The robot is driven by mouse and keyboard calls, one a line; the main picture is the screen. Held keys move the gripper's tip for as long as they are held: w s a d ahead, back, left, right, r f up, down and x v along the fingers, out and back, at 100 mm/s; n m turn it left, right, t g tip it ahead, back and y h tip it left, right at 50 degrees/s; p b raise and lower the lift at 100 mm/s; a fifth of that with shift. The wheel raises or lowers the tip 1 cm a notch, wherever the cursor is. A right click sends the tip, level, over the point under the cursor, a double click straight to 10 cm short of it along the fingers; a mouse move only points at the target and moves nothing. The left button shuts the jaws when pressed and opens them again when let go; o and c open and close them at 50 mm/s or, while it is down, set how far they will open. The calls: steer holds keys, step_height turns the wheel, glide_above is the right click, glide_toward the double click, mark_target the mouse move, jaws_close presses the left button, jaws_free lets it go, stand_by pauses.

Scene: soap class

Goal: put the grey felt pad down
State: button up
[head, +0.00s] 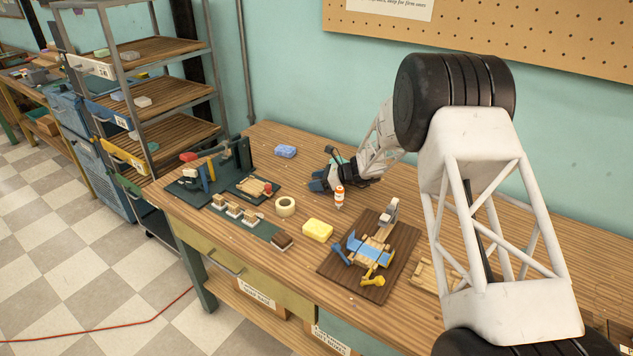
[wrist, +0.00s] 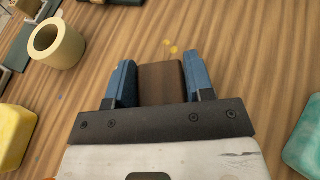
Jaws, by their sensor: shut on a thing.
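My gripper (head: 322,183) is low over the back middle of the wooden bench, left of a small orange-capped bottle. In the wrist view, my gripper's two blue fingers (wrist: 160,85) are shut on a dark brown block (wrist: 160,82). No grey felt shows on the visible face of this block. Its underside is hidden, so I cannot tell whether it is the felt pad. In the head view the fingers mostly hide it. I cannot tell whether it touches the bench top (wrist: 245,50).
A tape roll (head: 285,207) and a yellow block (head: 317,230) lie in front of my gripper. A dark board (head: 335,265) with tools is at front. Bare wood surrounds the fingers.

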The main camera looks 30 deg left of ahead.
steer(key=shift+f, duration=0.1)
steer(key=o, duration=0.9)
steer(key=v, duration=1.2)
steer(key=shift+r, duration=0.2)
steer(key=shift+s+d+r, duration=0.1)
stand_by(0.3)
